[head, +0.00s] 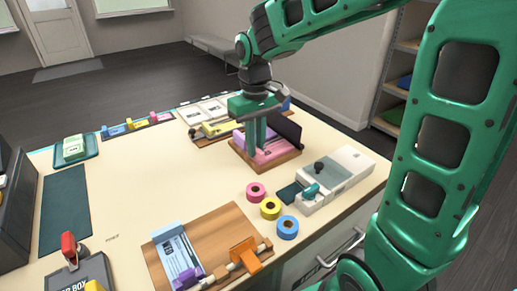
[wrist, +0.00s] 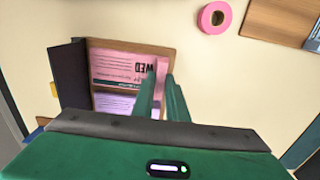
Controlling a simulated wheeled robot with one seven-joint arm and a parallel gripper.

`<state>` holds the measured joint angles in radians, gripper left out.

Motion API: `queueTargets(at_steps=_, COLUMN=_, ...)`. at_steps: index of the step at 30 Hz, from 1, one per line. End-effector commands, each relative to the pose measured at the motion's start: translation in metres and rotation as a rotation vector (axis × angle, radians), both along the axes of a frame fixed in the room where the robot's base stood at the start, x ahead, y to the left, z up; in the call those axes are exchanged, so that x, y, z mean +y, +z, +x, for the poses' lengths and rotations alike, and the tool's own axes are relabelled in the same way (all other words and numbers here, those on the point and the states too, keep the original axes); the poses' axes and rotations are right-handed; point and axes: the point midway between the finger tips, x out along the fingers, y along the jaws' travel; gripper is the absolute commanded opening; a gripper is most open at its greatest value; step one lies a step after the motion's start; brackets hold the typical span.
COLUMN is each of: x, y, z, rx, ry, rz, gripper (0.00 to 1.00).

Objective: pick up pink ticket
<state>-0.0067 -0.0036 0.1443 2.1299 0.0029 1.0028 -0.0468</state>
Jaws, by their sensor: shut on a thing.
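The pink ticket (wrist: 115,65), printed with "WED", lies in a wooden tray (wrist: 132,43) in the wrist view. It also shows in the head view (head: 270,153), partly hidden by my fingers. My gripper (head: 256,150) points down over the tray, its fingertips at the ticket's right side in the wrist view (wrist: 158,80). The jaws are shut on the pink ticket, with a lighter pink strip of it showing at the fingertips. I cannot tell whether the ticket is clear of the tray. A purple ticket (wrist: 112,103) lies beside it in the same tray.
A dark upright panel (head: 288,131) borders the tray. Pink (head: 256,192), yellow (head: 270,208) and blue (head: 287,228) tape rolls lie nearer me. A white machine (head: 340,172) stands to the right. A wooden board (head: 200,235) with a blue ticket lies front left. The table's middle left is clear.

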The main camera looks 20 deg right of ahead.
Motion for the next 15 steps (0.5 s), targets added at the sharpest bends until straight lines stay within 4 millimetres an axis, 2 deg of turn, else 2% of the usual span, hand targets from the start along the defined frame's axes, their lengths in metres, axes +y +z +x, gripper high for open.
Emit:
queueTargets(at_steps=8, x=0.000, y=0.012, z=0.001, rx=-0.003, ry=0.001, rz=0.001, gripper=0.00)
queueTargets(at_steps=14, x=0.000, y=0.041, z=0.001, rx=-0.005, ry=0.001, rz=0.000, gripper=0.00)
queueTargets(at_steps=15, x=0.007, y=0.046, z=-0.001, rx=-0.003, ry=0.005, rz=0.001, gripper=0.00)
